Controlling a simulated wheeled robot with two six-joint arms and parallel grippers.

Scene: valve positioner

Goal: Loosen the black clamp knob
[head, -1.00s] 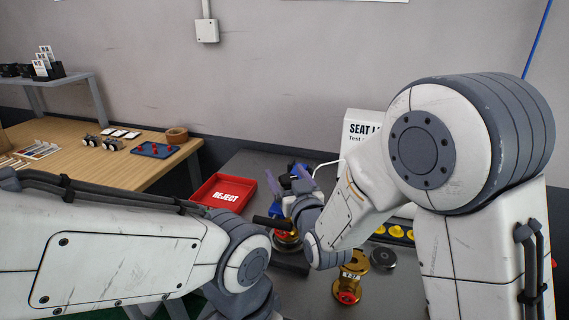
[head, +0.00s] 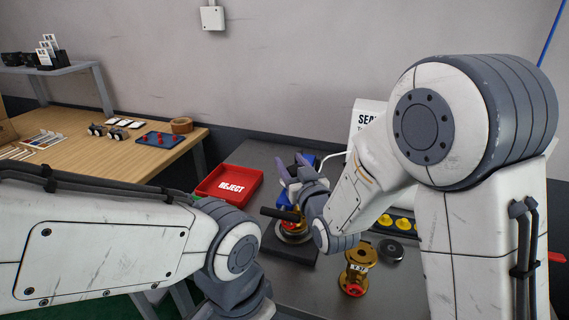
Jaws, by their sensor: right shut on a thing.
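My right gripper (head: 291,174) reaches over the fixture on the grey bench, its fingers angled up and left. It is shut on what I take to be the black clamp knob, which its fingers and wrist mostly hide. A black bar handle (head: 280,214) sticks out to the left just below the gripper. Beneath it a brass and red valve part (head: 294,232) sits on a dark base plate (head: 288,251). My left arm crosses the lower left; its gripper is out of view below the frame.
A red REJECT tray (head: 229,183) stands left of the fixture. A brass valve body (head: 356,267) and a grey disc (head: 391,250) stand to the right. Yellow parts (head: 404,223) sit in a dark holder behind. A wooden table (head: 90,160) is at the left.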

